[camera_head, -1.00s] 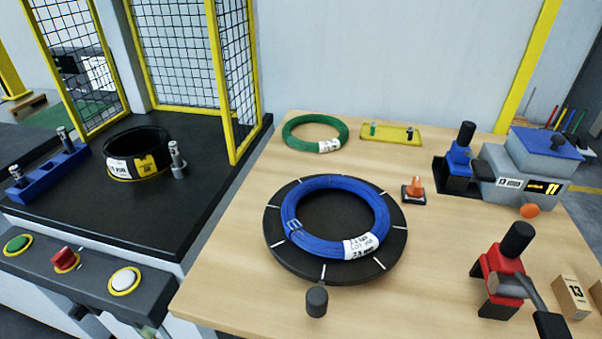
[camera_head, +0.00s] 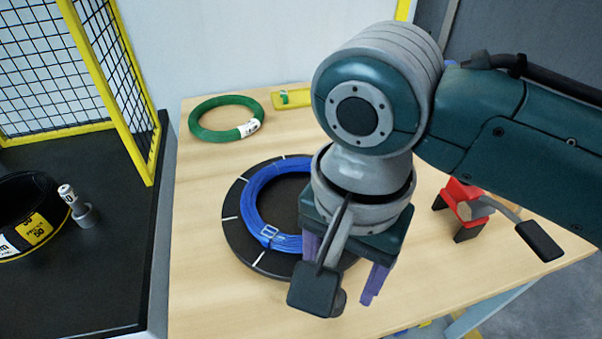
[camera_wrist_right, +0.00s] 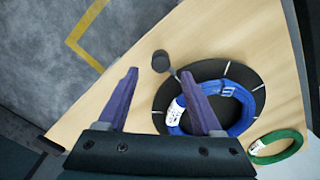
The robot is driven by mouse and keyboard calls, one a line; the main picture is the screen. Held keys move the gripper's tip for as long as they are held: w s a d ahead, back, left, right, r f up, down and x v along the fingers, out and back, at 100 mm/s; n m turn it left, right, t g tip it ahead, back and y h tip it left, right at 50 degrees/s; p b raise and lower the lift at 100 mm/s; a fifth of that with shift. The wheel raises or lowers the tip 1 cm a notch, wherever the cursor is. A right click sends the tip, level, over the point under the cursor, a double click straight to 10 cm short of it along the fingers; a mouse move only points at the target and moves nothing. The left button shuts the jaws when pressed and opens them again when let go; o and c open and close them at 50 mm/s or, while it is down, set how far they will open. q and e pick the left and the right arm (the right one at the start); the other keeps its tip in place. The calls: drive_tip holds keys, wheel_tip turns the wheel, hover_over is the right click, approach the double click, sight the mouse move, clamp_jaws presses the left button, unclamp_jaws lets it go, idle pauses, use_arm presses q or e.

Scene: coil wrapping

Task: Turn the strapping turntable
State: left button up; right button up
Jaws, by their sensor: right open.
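The strapping turntable (camera_head: 232,233) is a black disc with white marks on the wooden table, and a blue coil (camera_head: 254,212) lies on it. My right arm hides its right part in the head view. In the wrist view the turntable (camera_wrist_right: 208,72) shows its dark upright handle knob (camera_wrist_right: 160,61) at its edge. My right gripper (camera_head: 342,275) hangs over the turntable's front right edge, with purple fingers apart. In the wrist view the gripper (camera_wrist_right: 160,73) is open, and the knob appears between and just beyond the fingertips; contact is not visible. My left gripper is out of view.
A green coil (camera_head: 226,118) lies at the table's back left, by a yellow tray (camera_head: 291,97). A red tool (camera_head: 462,201) with a dark handle stands right of my gripper. A black-topped station with a yellow-framed mesh guard (camera_head: 118,85) stands at left.

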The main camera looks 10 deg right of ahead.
wheel_tip(320, 180, down, 6)
drive_tip(key=shift+f+b, duration=0.2)
drive_tip(key=shift+b, duration=0.5)
clamp_jaws()
idle(0.9)
